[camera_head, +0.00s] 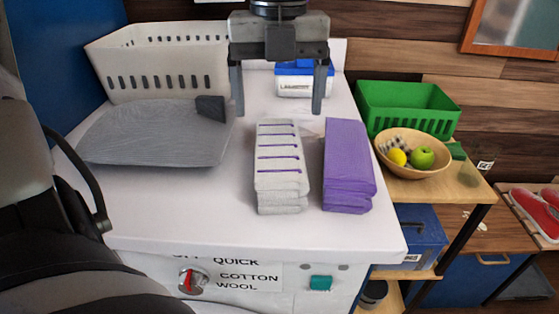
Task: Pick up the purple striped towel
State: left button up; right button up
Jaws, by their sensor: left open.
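The purple striped towel (279,158) is a folded pale grey stack with thin purple stripes. It lies on the white top of a machine (225,220), near the middle of the view. A folded plain purple towel (347,165) lies just right of it, with a narrow gap between. My left gripper (278,110) points down from the top of the view, its fingers spread wide. It looks empty. In the picture its fingertips are just above the far end of the striped towel; I cannot tell the exact height. My right gripper is not in view.
A grey cloth (155,135) with a dark piece at its corner lies left. A white basket (165,65) and a blue-and-white box (300,82) stand behind. A shelf at right holds a green crate (405,105) and a fruit bowl (400,168). The front of the white top is clear.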

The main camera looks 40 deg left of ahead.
aim_at(277, 145)
pick_arm(q)
notch_tip(277, 145, down, 4)
jog(key=shift+f, duration=0.15)
jog(key=f, duration=0.5)
jog(key=shift+w+a, duration=0.1)
jog(key=shift+a, duration=0.1)
jog(key=c, duration=1.2)
jog(key=shift+o, duration=0.2)
notch_tip(277, 145, up, 18)
jog(key=p, duration=0.1)
jog(key=shift+p, duration=0.35)
